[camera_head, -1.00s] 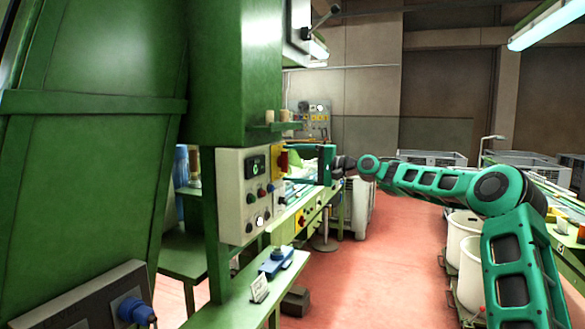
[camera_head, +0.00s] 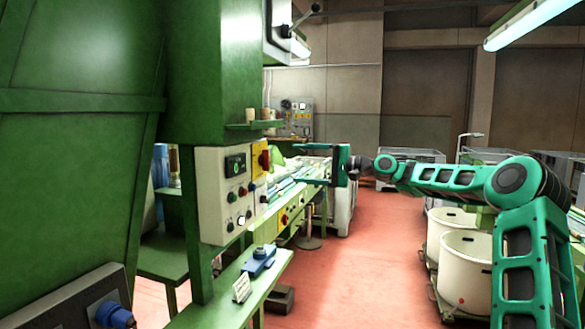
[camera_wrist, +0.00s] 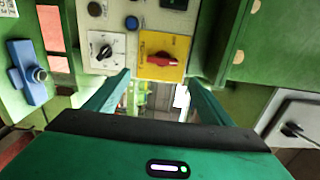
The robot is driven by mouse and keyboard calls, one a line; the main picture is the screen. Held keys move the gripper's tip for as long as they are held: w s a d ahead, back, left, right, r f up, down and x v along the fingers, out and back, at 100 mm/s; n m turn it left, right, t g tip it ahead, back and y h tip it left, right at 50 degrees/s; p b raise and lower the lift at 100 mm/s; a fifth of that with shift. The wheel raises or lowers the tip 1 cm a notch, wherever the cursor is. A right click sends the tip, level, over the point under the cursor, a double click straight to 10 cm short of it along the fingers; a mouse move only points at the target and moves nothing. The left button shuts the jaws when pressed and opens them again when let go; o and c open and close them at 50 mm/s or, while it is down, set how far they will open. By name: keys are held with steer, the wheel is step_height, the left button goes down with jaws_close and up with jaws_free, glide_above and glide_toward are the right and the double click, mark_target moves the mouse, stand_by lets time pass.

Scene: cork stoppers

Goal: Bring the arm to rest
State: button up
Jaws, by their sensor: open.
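My gripper (camera_head: 298,167) is at the end of my teal arm, which reaches leftward across the aisle in the head view. It is open and empty, and its fingers point left toward the green machine. In the wrist view the two fingers (camera_wrist: 155,95) are spread wide, with nothing between them. Beyond them is a yellow switch plate with a red rotary knob (camera_wrist: 163,60). The same yellow plate (camera_head: 261,158) shows in the head view, left of the fingertips and apart from them.
A control box (camera_head: 223,195) is fixed to the green machine (camera_head: 215,70). A blue device (camera_head: 259,259) sits on a green shelf below it. White bins (camera_head: 465,262) stand at right beside my arm. The red floor (camera_head: 375,245) of the aisle is open.

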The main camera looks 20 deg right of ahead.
steer(key=shift+s+f, duration=0.1)
stand_by(0.4)
steer(key=s+a+f+n+g+h, duration=0.1)
steer(key=s+a+f+g+h, duration=0.25)
steer(key=a+f, duration=0.45)
steer(key=s+d+f+n+g+h, duration=0.1)
steer(key=s+d+f+h, duration=0.15)
steer(key=f, duration=0.25)
steer(key=s+d+f+h, duration=0.1)
steer(key=s+f+h, duration=0.1)
steer(key=s+f, duration=0.3)
steer(key=s+d+f+g+h, duration=0.2)
steer(key=s+d+f, duration=0.1)
steer(key=s, duration=1.2)
steer(key=s+d+f+g+h, duration=0.2)
steer(key=s+d, duration=0.4)
steer(key=s, duration=1)
steer(key=s+d+f+m+g+h, duration=0.1)
steer(key=s+d+f, duration=0.3)
steer(key=s, duration=1.2)
steer(key=shift+d+f+g+h, duration=0.4)
steer(key=shift+f+g+h, duration=0.2)
steer(key=shift+h, duration=0.1)
